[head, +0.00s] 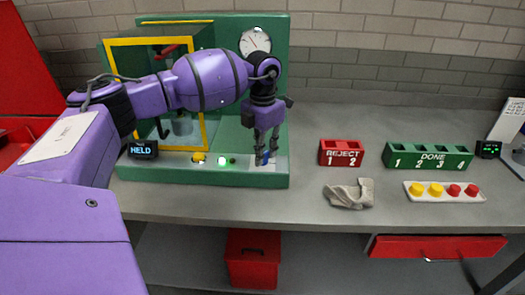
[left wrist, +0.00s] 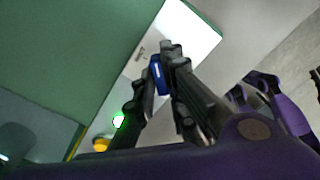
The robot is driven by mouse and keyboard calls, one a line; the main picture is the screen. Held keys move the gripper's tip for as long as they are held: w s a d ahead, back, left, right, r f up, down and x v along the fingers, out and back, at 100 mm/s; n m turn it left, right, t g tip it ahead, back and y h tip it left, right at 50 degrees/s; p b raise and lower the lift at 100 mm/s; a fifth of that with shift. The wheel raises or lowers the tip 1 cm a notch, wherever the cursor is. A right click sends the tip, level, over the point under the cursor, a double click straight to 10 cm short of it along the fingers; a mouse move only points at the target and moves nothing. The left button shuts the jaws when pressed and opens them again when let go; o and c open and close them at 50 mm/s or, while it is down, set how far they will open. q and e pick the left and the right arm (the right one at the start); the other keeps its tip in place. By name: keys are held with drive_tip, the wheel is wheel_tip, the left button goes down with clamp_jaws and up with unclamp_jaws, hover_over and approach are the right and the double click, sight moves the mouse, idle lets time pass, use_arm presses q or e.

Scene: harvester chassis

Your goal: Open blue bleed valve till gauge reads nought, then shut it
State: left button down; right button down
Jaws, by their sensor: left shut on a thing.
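The blue bleed valve handle (left wrist: 160,74) shows in the left wrist view between my fingertips, on the pale front strip of the green rig (head: 210,175). My left gripper (head: 266,156) points down at the right end of that strip and is shut on the handle; its fingers (left wrist: 163,72) hide part of it. The round white gauge (head: 256,42) is on the green back panel above my wrist. Its dark needle shows, but the scale is too small to read.
A green lamp (head: 222,161) is lit beside a yellow button (head: 198,158). A small display (head: 142,149) reads HELD. Right of the rig are a red REJECT rack (head: 341,153), a crumpled cloth (head: 349,194), a green DONE rack (head: 428,156) and a tray of yellow and red caps (head: 446,198).

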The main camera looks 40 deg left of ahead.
use_arm(q)
drive_tip(key=m, duration=0.2)
drive_tip(key=shift+m, duration=0.4)
drive_tip(key=m, duration=0.2)
drive_tip(key=shift+m, duration=0.9)
use_arm(e)
drive_tip(key=shift+w+a, duration=0.1)
drive_tip(key=shift+w, duration=0.4)
drive_tip(key=shift+s, duration=0.2)
drive_tip(key=shift+s+f, duration=0.15)
drive_tip(key=shift+s, duration=0.25)
